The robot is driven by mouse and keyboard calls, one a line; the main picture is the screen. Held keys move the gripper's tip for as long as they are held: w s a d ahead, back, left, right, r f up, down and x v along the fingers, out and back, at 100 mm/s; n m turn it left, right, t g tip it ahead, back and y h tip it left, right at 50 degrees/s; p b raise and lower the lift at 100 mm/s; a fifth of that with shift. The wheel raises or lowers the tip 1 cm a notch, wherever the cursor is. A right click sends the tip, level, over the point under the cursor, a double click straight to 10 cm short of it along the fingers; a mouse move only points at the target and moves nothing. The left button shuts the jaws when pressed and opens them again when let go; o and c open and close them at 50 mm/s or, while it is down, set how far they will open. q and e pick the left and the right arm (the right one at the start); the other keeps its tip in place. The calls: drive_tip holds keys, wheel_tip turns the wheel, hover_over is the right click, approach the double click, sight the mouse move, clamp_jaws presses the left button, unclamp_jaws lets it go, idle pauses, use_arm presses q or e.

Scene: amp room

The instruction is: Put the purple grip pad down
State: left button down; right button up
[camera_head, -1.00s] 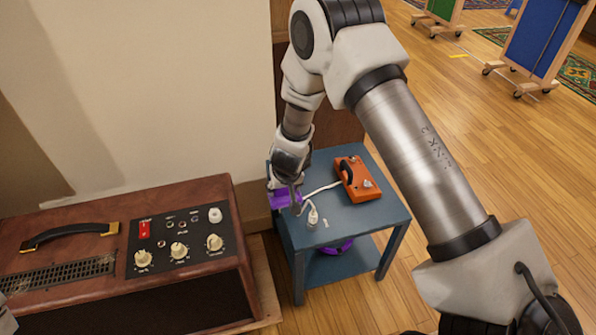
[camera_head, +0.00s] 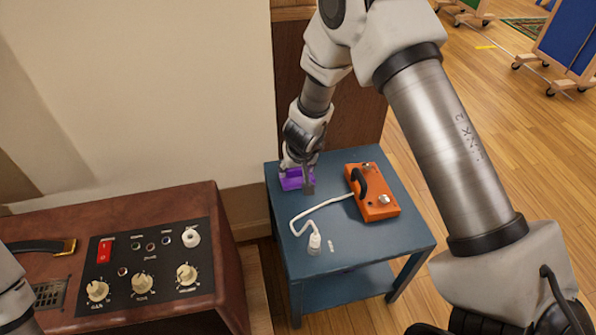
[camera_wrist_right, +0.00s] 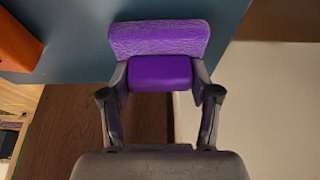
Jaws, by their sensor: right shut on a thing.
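The purple grip pad (camera_head: 291,182) is at the back left corner of the small blue table (camera_head: 355,243). My right gripper (camera_head: 308,178) is shut on it, coming from above and behind. In the right wrist view the pad (camera_wrist_right: 158,40) has a wide textured part and a smooth block pinched between the fingers (camera_wrist_right: 160,88). The blue tabletop shows behind the pad there. I cannot tell whether the pad touches the top or is just above it. My left gripper is not in view.
An orange pedal (camera_head: 375,200) with a black handle stands on the table's right half. A white cable runs from it to a white plug (camera_head: 314,243) near the front left. A brown amplifier (camera_head: 215,235) stands left of the table. The front of the tabletop is mostly clear.

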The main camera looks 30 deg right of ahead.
drive_tip(key=shift+f, duration=0.15)
drive_tip(key=o, duration=1.3)
drive_tip(key=shift+o, duration=0.2)
drive_tip(key=p+v, duration=0.6)
drive_tip(key=v, duration=0.6)
drive_tip(key=shift+r, duration=0.25)
